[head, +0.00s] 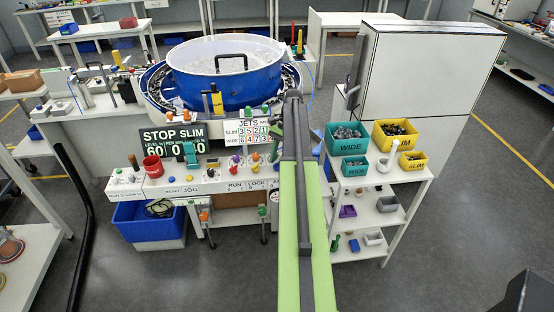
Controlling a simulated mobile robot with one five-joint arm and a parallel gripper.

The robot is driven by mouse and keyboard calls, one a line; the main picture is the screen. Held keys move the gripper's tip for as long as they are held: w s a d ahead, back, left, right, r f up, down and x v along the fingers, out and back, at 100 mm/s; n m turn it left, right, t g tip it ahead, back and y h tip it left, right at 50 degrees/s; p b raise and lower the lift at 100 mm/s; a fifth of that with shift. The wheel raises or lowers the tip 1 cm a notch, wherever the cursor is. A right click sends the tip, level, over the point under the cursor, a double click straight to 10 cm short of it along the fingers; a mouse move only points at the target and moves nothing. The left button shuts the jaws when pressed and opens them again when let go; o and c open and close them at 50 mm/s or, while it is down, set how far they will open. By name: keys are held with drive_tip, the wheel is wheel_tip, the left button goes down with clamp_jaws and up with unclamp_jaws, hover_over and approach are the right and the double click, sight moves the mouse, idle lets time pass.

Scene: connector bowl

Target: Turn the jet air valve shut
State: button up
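The blue feeder bowl (226,88) stands on a white machine bench at centre. In front of it a board marked JETS (248,131) lists numbers, with small coloured knobs (236,160) below it. An orange-topped fitting (205,216) and a green-topped fitting (262,212) hang under the panel's front edge. I cannot tell which fitting is the jet air valve. My green arm reaches forward from the bottom, right of the JETS board. My gripper (293,95) is at its far end by the bowl's right side; its fingers are too small and hidden to read.
A sign reading STOP SLIM (173,142) stands left of the board. Right of my arm, a white shelf (385,182) holds green and yellow bins. A blue crate (135,226) is under the bench.

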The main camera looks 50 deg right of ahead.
drive_tip(key=shift+r, duration=0.15)
drive_tip(key=p+v, duration=1.6)
drive_tip(key=v, duration=0.1)
drive_tip(key=shift+d, duration=0.1)
